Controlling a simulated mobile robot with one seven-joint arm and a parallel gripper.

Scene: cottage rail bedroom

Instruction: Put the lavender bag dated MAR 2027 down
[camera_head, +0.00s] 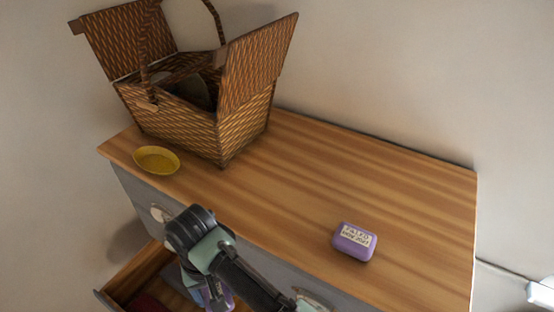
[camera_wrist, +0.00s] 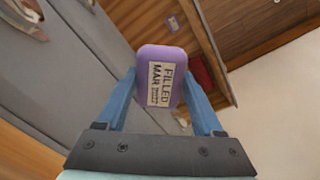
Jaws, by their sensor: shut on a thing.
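My gripper (camera_wrist: 160,78) is shut on a lavender bag (camera_wrist: 153,60), a purple block-like thing with a pale label. The label reads FILLED MAR; the line under it is too small to read surely. In the head view my gripper (camera_head: 211,297) is low in front of the dresser, over or beside the open drawer (camera_head: 125,283), with a bit of purple (camera_head: 229,300) showing at it. A second lavender bag (camera_head: 354,242) lies on the dresser top (camera_head: 290,190) at the right; its label seems to end in 2027, the month unclear.
A wicker basket (camera_head: 190,125) with raised lids and a yellow bowl (camera_head: 156,159) stand on the dresser's left part. The open drawer holds a red thing (camera_wrist: 202,72); a small purple thing (camera_wrist: 173,22) also shows in the wrist view. The dresser top's middle is clear.

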